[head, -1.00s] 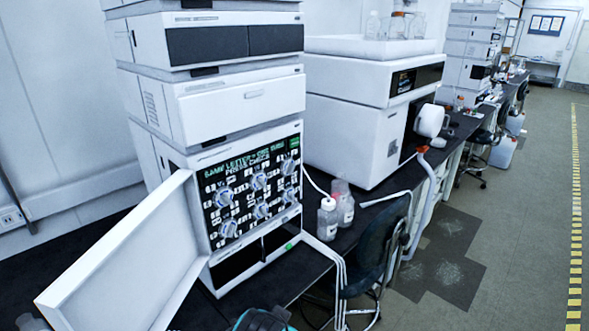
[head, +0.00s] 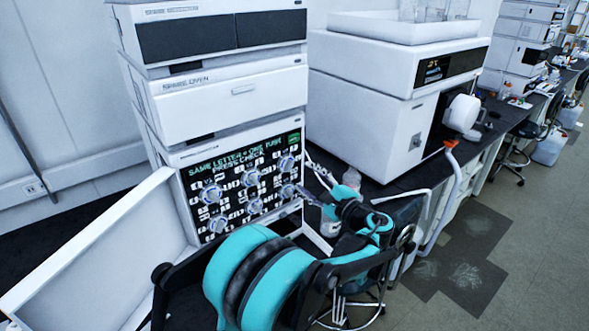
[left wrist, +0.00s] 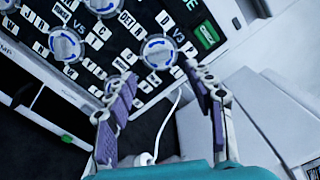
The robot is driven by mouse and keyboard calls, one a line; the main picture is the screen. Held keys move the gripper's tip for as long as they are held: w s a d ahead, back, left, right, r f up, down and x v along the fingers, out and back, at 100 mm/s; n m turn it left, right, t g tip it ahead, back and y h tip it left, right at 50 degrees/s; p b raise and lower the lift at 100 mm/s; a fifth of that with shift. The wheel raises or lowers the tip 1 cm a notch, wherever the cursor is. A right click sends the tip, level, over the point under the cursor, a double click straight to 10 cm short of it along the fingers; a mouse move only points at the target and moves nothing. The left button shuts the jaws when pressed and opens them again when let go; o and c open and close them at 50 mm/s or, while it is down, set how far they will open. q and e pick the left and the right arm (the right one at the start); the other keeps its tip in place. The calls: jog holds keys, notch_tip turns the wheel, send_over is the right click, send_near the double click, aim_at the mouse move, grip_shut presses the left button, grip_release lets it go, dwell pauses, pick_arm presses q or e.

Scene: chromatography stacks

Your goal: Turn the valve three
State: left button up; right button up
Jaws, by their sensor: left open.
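The valve panel (head: 238,183) is dark, with two rows of round white valve knobs and small white labels. My left gripper (head: 311,180) is open and empty, just right of the panel's right-hand knobs. In the left wrist view, the knob nearest the green button (left wrist: 158,50) lies just beyond and between the open fingertips (left wrist: 160,74). I cannot tell whether they touch it. My right gripper is not in view.
The open white door (head: 95,250) stands left of the panel. A green button (head: 293,138) sits at the panel's top right; it also shows in the left wrist view (left wrist: 207,36). A clear bottle (head: 330,222) stands behind my arm, beside a white instrument (head: 365,120).

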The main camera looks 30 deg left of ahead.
aim_at(291, 167)
pick_arm(q)
jog(key=b+x, duration=0.1)
jog(key=x, duration=0.5)
jog(key=shift+a, duration=0.25)
jog(key=c, duration=1.1)
